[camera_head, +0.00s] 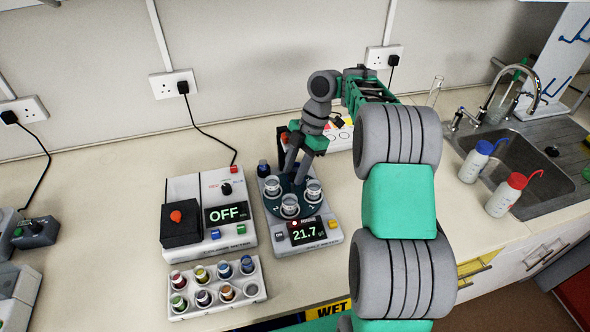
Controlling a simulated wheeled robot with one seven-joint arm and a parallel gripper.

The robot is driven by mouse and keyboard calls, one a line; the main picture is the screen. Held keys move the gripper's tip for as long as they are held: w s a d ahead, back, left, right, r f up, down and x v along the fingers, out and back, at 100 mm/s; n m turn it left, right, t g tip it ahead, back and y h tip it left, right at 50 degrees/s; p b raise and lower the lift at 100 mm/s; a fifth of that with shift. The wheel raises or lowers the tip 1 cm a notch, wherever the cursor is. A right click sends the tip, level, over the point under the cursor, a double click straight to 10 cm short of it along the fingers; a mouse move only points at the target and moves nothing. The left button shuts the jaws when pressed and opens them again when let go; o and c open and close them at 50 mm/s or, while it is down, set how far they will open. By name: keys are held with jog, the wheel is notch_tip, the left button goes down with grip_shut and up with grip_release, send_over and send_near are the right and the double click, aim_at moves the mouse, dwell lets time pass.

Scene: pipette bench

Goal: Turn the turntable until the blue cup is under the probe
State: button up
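The dark turntable (302,204) sits on a grey meter unit whose display reads 21.7. Clear cups stand on it: a left cup (272,187), a front cup (290,206) and a right cup (313,191). I cannot tell which cup is blue. My gripper (297,176) points down over the back and middle of the turntable, behind the front cup. Its two grey fingers show, but whether they are apart or hold something is unclear. A dark blue-topped piece (263,168) stands at the unit's back left. I cannot make out the probe, which my gripper may hide.
A meter box (183,190) reading OFF stands left of the turntable unit. A rack (245,295) of colored vials lies in front of it. A sink (530,150) and two wash bottles, blue-capped (471,166) and red-capped (503,197), are at right.

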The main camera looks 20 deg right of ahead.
jog(key=shift+o, duration=1.1)
